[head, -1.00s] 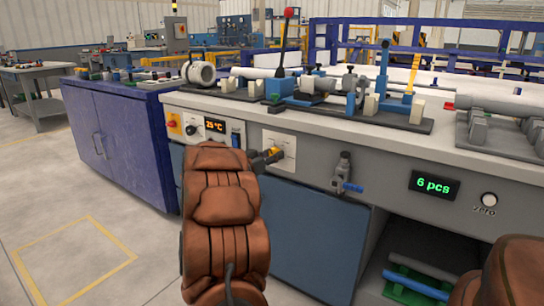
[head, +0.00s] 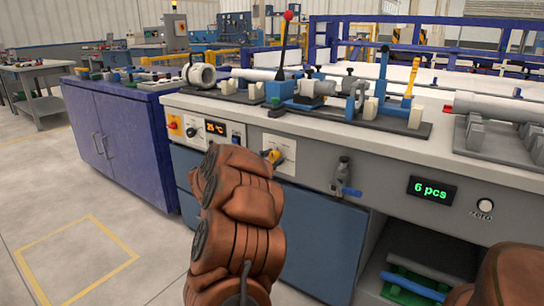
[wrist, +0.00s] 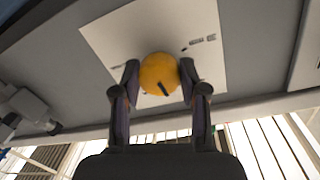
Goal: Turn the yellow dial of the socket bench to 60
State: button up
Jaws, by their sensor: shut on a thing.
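The yellow dial (wrist: 158,70) is a round knob with a dark pointer line, on a white plate (wrist: 112,42) on the front of the socket bench. In the wrist view the line points down and slightly right. My gripper (wrist: 160,74) is shut on the dial, with one finger on each side of it. In the head view only a bit of the yellow dial (head: 276,156) shows past my brown arm, beside the white plate (head: 284,146). The printed marks on the plate are too small to read.
Left of the plate are an orange display (head: 215,127) reading about 25 °C and a red knob (head: 172,125). Right of it, a grey valve with a blue handle (head: 352,192) sticks out. A green display (head: 432,190) reads 6 pcs. Pipes and fixtures stand on the bench top.

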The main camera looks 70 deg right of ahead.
jog(key=m, duration=0.5)
jog(key=m+t+b, duration=0.1)
jog(key=m+b, duration=0.2)
jog(key=m, duration=0.2)
jog(key=m+b, duration=0.4)
jog(key=m, duration=0.1)
jog(key=shift+s+f+t, duration=0.1)
jog(key=shift+f+t, duration=0.05)
jog(key=shift+t, duration=0.25)
jog(key=m+b, duration=0.1)
jog(key=m, duration=0.2)
jog(key=shift+r+b, duration=0.2)
jog(key=shift+b, duration=0.2)
jog(key=shift+m+t, duration=0.3)
jog(key=shift+m, duration=1.1)
jog(key=o, duration=1.1)
jog(key=shift+o, duration=0.2)
